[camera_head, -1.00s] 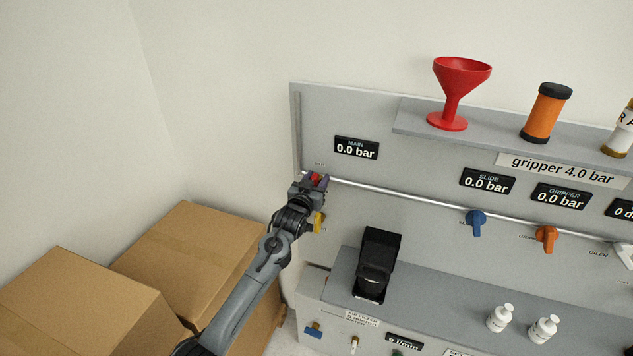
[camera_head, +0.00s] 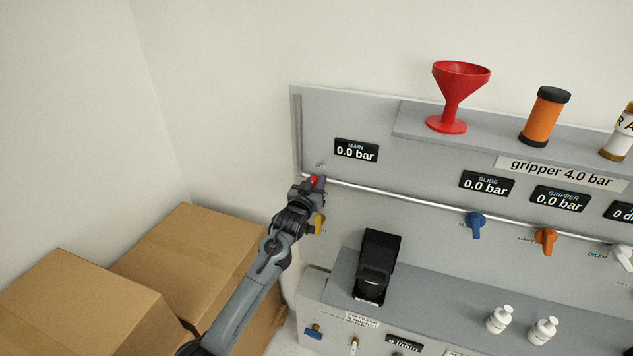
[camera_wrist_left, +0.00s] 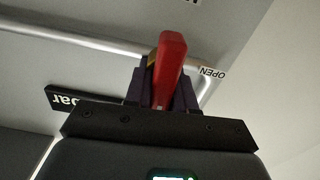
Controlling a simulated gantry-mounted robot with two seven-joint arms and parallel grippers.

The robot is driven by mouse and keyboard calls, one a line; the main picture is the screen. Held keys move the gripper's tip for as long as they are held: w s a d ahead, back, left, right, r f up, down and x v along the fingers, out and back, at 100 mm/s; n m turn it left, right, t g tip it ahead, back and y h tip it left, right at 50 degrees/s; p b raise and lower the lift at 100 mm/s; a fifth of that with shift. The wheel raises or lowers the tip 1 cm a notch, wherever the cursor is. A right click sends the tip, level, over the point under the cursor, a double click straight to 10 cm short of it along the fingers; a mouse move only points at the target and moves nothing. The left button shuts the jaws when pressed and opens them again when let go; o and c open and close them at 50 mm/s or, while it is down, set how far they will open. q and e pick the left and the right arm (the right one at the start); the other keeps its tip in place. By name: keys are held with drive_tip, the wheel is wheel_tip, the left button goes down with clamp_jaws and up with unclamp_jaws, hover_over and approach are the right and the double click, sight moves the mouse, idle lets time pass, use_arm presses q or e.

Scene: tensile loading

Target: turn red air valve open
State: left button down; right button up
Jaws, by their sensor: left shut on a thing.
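The red air valve handle (camera_head: 314,181) is at the left end of the pipe on the grey panel, mostly covered by my gripper in the head view. In the left wrist view the red handle (camera_wrist_left: 170,62) stands between the fingers, with an OPEN label (camera_wrist_left: 212,73) to its right. My left gripper (camera_head: 317,183) is shut on the red handle; its purple fingers (camera_wrist_left: 160,88) sit on both sides of it. The MAIN display (camera_head: 356,150) above reads 0.0 bar. My right gripper is not in view.
A yellow handle (camera_head: 319,224) is just below my left gripper. The pipe (camera_head: 400,200) runs right to a blue valve (camera_head: 475,224) and an orange valve (camera_head: 545,240). Cardboard boxes (camera_head: 80,300) stand at the left. A red funnel (camera_head: 460,90) stands on the shelf.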

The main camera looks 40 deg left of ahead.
use_arm(q)
drive_tip(key=n+p, duration=0.1)
drive_tip(key=n, duration=0.1)
drive_tip(key=n+p, duration=0.2)
drive_tip(key=n, duration=0.1)
drive_tip(key=n+p, duration=0.1)
drive_tip(key=n, duration=0.1)
drive_tip(key=shift+s+a+n+p, duration=0.1)
drive_tip(key=shift+a+n+p, duration=0.2)
drive_tip(key=shift+a+p, duration=0.05)
drive_tip(key=n, duration=0.1)
drive_tip(key=n+p, duration=0.1)
drive_tip(key=n, duration=0.1)
drive_tip(key=n+p, duration=0.1)
drive_tip(key=n, duration=0.1)
drive_tip(key=shift+a+f, duration=0.15)
drive_tip(key=shift+f, duration=0.15)
drive_tip(key=shift+s+f+n+p, duration=0.15)
drive_tip(key=shift+n+p, duration=0.15)
drive_tip(key=shift+n, duration=0.85)
drive_tip(key=shift+w+f+n+p, duration=0.15)
drive_tip(key=shift+n+p, duration=0.1)
drive_tip(key=shift+n, duration=0.9)
drive_tip(key=shift+s, duration=0.1)
drive_tip(key=c, duration=1)
unclamp_jaws()
drive_tip(key=shift+c, duration=0.2)
